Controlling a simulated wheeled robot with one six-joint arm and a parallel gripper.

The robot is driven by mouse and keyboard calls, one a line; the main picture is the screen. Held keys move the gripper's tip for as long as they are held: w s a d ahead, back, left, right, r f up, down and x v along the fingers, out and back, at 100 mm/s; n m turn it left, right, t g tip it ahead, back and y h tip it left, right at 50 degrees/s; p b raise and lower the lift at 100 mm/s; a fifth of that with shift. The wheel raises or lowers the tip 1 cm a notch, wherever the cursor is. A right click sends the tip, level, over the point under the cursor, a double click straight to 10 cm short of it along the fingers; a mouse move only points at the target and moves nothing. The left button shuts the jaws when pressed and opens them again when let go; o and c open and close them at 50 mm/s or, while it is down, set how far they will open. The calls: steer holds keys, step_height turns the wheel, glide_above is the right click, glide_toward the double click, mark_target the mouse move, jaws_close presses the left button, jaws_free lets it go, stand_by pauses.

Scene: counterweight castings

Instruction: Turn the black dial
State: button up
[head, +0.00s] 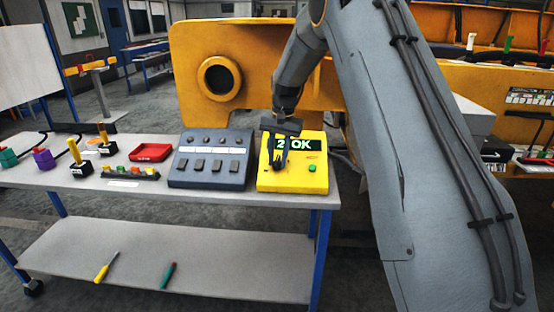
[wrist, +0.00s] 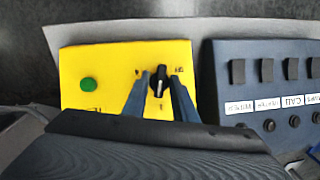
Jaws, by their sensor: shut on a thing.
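The yellow control box (head: 300,182) stands at the right end of the bench, with a green button (head: 312,168) and a dark display (head: 299,145) reading "2" and "OK", partly covered by my gripper. In the wrist view the black dial (wrist: 159,81), with a white pointer line, sits on the box's yellow face between my two fingers. My gripper (wrist: 158,82) is shut on the dial, a finger on each side. In the head view my gripper (head: 277,160) reaches down onto the box and hides the dial.
A blue-grey switch panel (head: 211,160) stands just left of the yellow box. Further left on the bench (head: 70,184) are a red tray (head: 151,152), a button strip (head: 131,173) and yellow-handled joysticks (head: 75,152). A large yellow casting (head: 263,45) stands behind.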

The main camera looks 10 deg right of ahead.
steer(key=m, duration=0.1)
steer(key=m+t+y, duration=0.1)
steer(key=m, duration=0.2)
steer(key=shift+s+d+y+b, duration=0.1)
steer(key=shift+d+y+b, duration=0.15)
steer(key=shift+y+b, duration=0.1)
steer(key=shift+s+f+m+t+y+b, duration=0.1)
steer(key=shift+m+t+y+b, duration=0.25)
steer(key=shift+m+t, duration=0.55)
steer(key=shift+s+m+t+y+b, duration=0.15)
steer(key=shift+m+t+b, duration=0.25)
steer(key=shift+m, duration=1)
steer(key=shift+w, duration=0.1)
steer(key=o, duration=0.7)
steer(key=b+v, duration=0.1)
steer(key=v, duration=0.7)
steer(key=shift+b, duration=0.35)
steer(key=shift+f, duration=0.1)
